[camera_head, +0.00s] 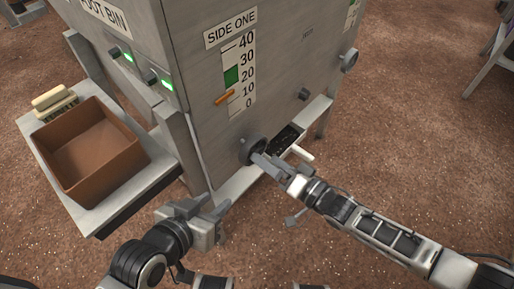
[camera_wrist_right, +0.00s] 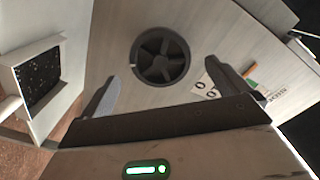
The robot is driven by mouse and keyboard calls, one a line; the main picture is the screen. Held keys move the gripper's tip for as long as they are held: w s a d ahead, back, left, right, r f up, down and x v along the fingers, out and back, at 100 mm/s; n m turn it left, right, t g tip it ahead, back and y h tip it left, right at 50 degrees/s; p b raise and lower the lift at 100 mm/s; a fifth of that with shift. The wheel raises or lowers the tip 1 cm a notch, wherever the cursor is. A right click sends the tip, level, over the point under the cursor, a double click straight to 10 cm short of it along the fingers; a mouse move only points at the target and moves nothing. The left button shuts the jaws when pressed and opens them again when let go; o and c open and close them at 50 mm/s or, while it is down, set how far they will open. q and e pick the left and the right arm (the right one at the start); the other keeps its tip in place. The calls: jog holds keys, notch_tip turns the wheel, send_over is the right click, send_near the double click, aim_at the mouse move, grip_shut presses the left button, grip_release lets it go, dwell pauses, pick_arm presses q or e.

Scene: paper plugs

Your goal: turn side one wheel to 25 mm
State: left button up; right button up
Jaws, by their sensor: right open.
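The side one wheel (camera_head: 252,150) is a dark round handwheel low on the grey machine's front panel. It also shows in the right wrist view (camera_wrist_right: 161,56), with its spokes facing me. My right gripper (camera_head: 262,160) is at the wheel. In the right wrist view its open fingers (camera_wrist_right: 164,88) stand apart, with the wheel between and beyond their tips; no contact is visible. The SIDE ONE scale (camera_head: 246,72) runs from 0 to 40. Its orange pointer (camera_head: 224,98) is near 10, below the green band (camera_head: 232,75). My left gripper (camera_head: 208,212) looks open and empty, left of the wheel.
A brown bin (camera_head: 90,150) stands on a side shelf at the left, beside a pale block (camera_head: 50,98). A dark tray (camera_head: 285,140) and a white handle (camera_head: 302,153) are just right of the wheel. A small knob (camera_head: 349,60) sticks out at the machine's right edge.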

aim_at(249, 146)
jog(key=shift+m, duration=0.9)
jog(key=shift+a, duration=0.1)
jog(key=b+x, duration=0.2)
jog(key=x, duration=0.2)
jog(key=c, duration=1)
